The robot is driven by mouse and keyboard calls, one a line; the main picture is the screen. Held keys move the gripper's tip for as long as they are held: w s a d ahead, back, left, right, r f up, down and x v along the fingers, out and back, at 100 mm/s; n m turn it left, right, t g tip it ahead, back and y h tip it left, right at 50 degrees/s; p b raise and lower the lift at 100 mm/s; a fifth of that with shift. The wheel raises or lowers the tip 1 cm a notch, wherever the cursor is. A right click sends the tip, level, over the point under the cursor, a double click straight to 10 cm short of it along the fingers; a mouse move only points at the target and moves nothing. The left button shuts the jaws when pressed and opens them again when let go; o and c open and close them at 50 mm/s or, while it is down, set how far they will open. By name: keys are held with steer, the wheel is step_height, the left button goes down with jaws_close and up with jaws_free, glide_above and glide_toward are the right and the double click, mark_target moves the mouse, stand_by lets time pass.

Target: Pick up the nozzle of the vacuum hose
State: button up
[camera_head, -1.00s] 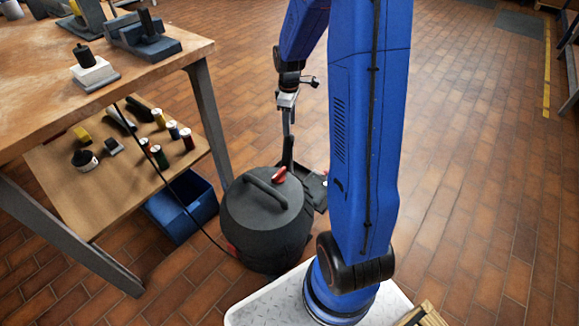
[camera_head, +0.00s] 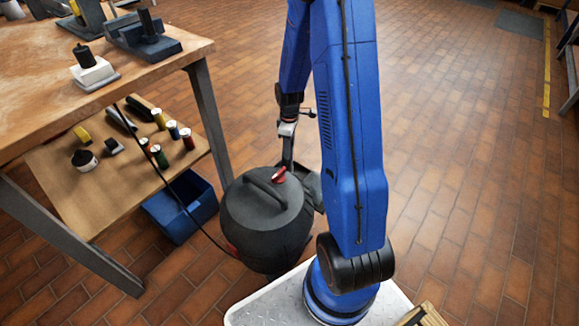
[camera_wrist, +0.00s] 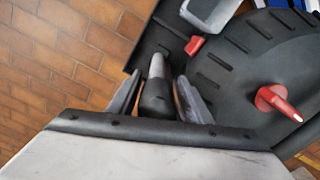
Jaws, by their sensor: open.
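The vacuum cleaner (camera_head: 265,225) is a dark round drum with a top handle and a red switch. It stands on the floor beside the workbench; its lid fills the right of the wrist view (camera_wrist: 235,75). The nozzle (camera_wrist: 156,98) is a black, rounded piece with a grey tube section, standing up from the dark tray at the cleaner's side. It shows as a thin dark upright in the head view (camera_head: 288,154). My gripper (camera_wrist: 160,80) is open, with one finger on each side of the nozzle. I cannot tell whether either finger touches it.
The workbench (camera_head: 130,62) with a lower shelf (camera_head: 105,195) of small items is at the left. A blue bin (camera_head: 182,208) sits under it. A dark cable runs from the bench to the cleaner. The brick floor (camera_head: 470,190) to the right is clear.

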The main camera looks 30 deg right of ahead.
mark_target(289, 161)
steer(key=f, duration=0.5)
steer(key=shift+w+d, duration=0.1)
steer(key=shift+d, duration=0.1)
steer(key=shift+c, duration=0.7)
steer(key=c, duration=1)
